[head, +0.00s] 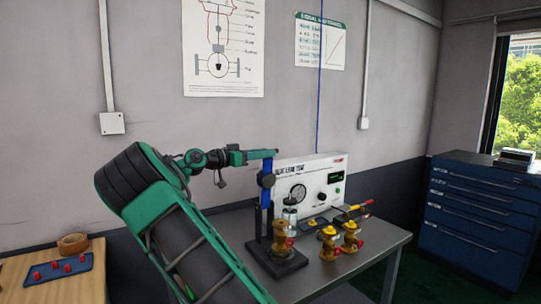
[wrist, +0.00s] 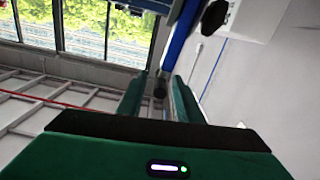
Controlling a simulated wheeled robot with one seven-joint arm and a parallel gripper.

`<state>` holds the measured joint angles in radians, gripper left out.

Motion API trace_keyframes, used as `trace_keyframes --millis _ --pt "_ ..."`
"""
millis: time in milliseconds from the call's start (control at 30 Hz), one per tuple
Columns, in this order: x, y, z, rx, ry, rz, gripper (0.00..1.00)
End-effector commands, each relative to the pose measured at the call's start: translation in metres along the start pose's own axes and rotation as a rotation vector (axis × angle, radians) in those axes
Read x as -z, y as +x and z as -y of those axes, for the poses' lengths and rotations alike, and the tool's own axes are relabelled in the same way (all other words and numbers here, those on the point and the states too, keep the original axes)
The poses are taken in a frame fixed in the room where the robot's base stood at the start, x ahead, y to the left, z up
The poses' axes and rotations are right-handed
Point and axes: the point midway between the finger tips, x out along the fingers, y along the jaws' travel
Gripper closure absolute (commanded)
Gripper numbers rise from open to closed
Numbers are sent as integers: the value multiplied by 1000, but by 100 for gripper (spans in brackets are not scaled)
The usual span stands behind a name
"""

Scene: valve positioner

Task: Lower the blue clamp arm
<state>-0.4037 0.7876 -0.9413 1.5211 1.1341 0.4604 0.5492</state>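A brass valve (head: 283,238) sits on the stand below. My gripper (head: 270,154) is at the top of the upright arm. In the wrist view the blue arm (wrist: 182,35) runs down toward the space between my fingertips (wrist: 160,82). The two green fingers are apart, with a small dark end piece (wrist: 160,88) showing between them. I cannot tell whether either finger touches it.
A white test panel (head: 315,185) with a gauge stands behind the stand. More brass valves (head: 350,238) with red parts stand to its right on the grey table (head: 370,252). A wooden table (head: 25,285) with tape is at left, and a blue cabinet (head: 480,210) at right.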

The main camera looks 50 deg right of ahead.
Motion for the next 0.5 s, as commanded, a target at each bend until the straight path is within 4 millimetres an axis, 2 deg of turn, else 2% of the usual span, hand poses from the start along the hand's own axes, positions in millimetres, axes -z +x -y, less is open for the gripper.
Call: trace_keyframes --millis 200,500 --pt "0 26 0 0 0 1 68" --pt "0 34 0 2 0 2 68"
